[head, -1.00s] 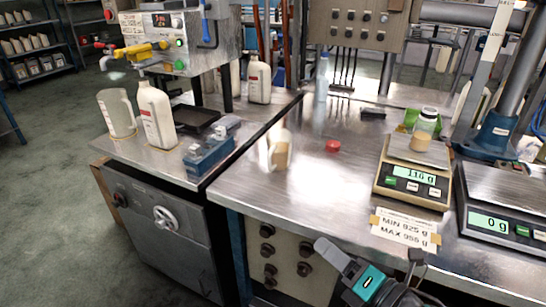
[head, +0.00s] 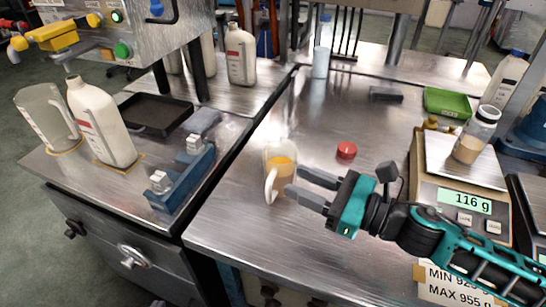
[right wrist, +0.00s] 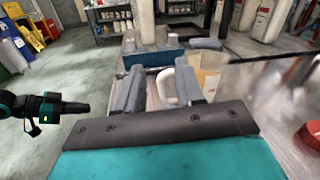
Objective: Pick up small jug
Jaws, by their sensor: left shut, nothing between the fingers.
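The small jug (head: 281,158) is clear, with an orange-yellow content, and stands upright on the metal table. Its pale handle (head: 271,184) faces the front left. My right gripper (head: 295,181) is open and empty, its fingertips just right of the jug's handle. In the right wrist view the small jug (right wrist: 210,70) is beyond the right finger, and its handle shows between the two open fingers (right wrist: 160,83). No contact is visible. My left gripper (right wrist: 85,107) shows only at the left edge of the right wrist view, dark, shut and empty, away from the jug.
A red cap (head: 346,150) lies right of the jug. A scale (head: 465,205) reading 116 g carries a small jar (head: 474,140). A blue fixture (head: 183,180) stands left, beside a white bottle (head: 100,125) and a larger clear jug (head: 47,118).

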